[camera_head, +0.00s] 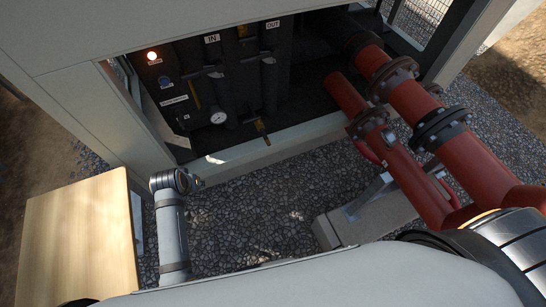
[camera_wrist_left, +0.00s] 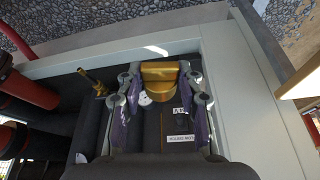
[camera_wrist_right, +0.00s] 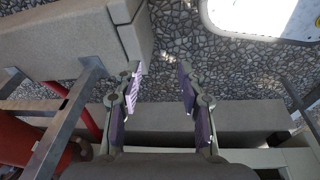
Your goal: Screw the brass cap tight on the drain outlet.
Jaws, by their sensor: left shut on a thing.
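In the left wrist view, the brass cap (camera_wrist_left: 161,85) is between the fingertips of my left gripper (camera_wrist_left: 160,76), which is shut on it. A brass fitting that looks like the drain outlet (camera_wrist_left: 94,82) shows to the left of the gripper, apart from the cap. In the head view, a small brass piece (camera_head: 262,128) sits low in the open cabinet, near its sill. My right gripper (camera_wrist_right: 159,82) is open and empty, above gravel and a concrete block. Neither gripper's fingers can be made out in the head view.
The cabinet sill (camera_head: 270,147) runs below the dark pipes and gauge (camera_head: 218,117). Red flanged pipes (camera_head: 420,105) and a concrete block (camera_head: 370,222) stand at right. A wooden table (camera_head: 80,240) is at left. Gravel (camera_head: 265,200) between them is open.

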